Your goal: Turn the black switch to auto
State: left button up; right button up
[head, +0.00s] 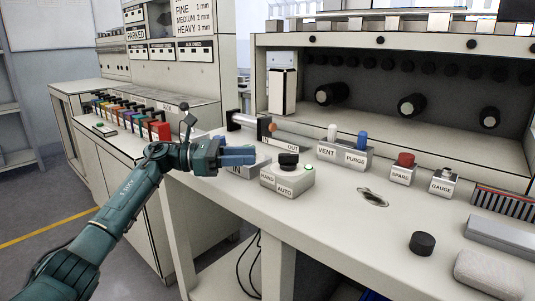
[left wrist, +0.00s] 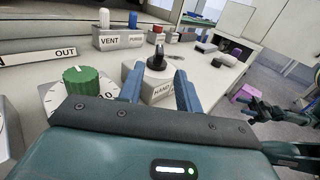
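The black switch (head: 288,159) is a round knob on a small grey box (head: 287,181) labelled HAND and AUTO, with a green button on its right side. My left gripper (head: 252,155) is just left of the knob in the head view, with blue fingers pointing at it. In the left wrist view the fingers (left wrist: 160,70) are open and empty, and the black switch (left wrist: 157,60) shows beyond and between their tips, apart from them. The knob's pointer direction is unclear. My right gripper (left wrist: 262,108) shows small at the right of the left wrist view; its opening is unclear.
A green dial knob (left wrist: 83,80) sits left of my fingers in the left wrist view. The VENT/PURGE box (head: 344,153) stands behind the switch box. A red-buttoned SPARE box (head: 403,170), GAUGE box (head: 443,183) and black puck (head: 422,243) are to the right. The front bench edge is clear.

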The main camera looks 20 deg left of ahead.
pick_arm(q)
jog(key=shift+v, duration=2.15)
